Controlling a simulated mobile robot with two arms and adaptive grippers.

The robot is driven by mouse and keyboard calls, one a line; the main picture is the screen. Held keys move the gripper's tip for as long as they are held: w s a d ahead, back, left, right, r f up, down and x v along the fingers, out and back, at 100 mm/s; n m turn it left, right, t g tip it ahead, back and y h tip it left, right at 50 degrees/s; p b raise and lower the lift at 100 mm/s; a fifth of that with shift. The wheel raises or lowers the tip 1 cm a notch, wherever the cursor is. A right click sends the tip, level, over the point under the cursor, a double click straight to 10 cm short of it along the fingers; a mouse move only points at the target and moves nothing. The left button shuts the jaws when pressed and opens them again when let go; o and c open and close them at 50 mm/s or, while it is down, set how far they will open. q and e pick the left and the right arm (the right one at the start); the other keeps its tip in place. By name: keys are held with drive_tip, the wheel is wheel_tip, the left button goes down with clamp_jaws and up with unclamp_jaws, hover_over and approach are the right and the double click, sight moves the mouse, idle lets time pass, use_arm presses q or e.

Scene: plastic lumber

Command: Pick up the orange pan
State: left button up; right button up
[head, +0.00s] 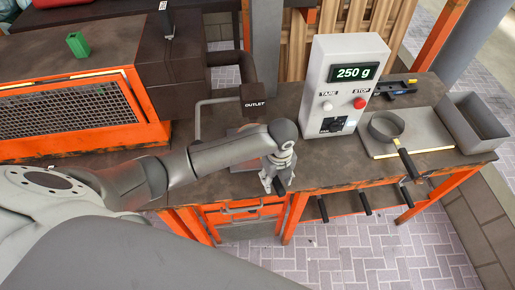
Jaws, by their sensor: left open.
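My left gripper (277,188) points down at the front edge of the dark worktop, in the middle of the head view. It is open, and I see nothing between its fingers. A round grey pan (386,125) with a black handle rests on a flat plate to the right, well apart from the gripper. My right gripper is not in view.
A white control box (343,85) reading "250 g" stands right of the gripper. A dark outlet (255,97) and pipe are behind my arm. A grey open bin (476,121) is at the far right. An orange machine with a mesh front (70,112) stands left.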

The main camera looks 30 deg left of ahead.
sight(277, 181)
use_arm(q)
drive_tip(key=shift+w+d+f+p, duration=0.15)
drive_tip(key=shift+f+p, duration=0.55)
drive_tip(key=shift+f, duration=1.5)
drive_tip(key=shift+w, duration=0.1)
drive_tip(key=c, duration=1.1)
clamp_jaws()
drive_tip(key=shift+r, duration=0.1)
